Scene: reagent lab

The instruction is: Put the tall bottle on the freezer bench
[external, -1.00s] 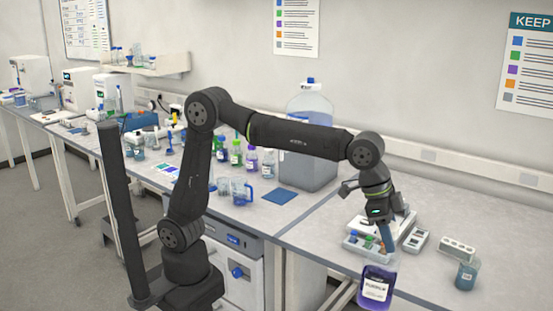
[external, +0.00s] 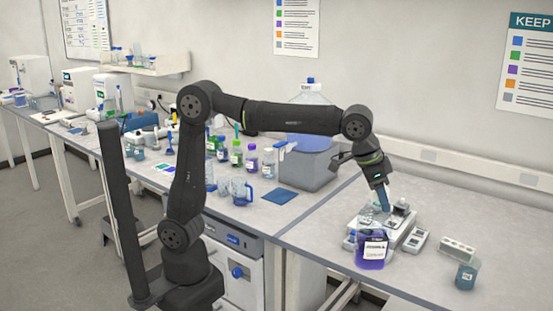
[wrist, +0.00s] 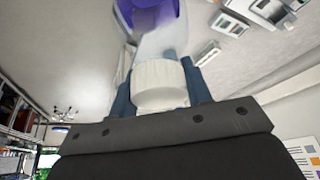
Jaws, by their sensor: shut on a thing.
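My gripper (external: 383,203) is shut on the white cap (wrist: 160,85) of a tall clear bottle, with purple liquid in its lower part. In the wrist view the bottle's purple part (wrist: 150,14) extends away beyond the cap. In the external view the purple body with its white label (external: 371,250) hangs below the gripper, over the right bench (external: 450,215). It overlaps a tray of small items there. I cannot tell how high it is above the bench. No sign marks which bench is the freezer bench.
A scale-like device (external: 416,240), a white rack (external: 457,249) and a beaker of blue liquid (external: 466,275) stand to the right of the bottle. The back right of the bench is clear.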

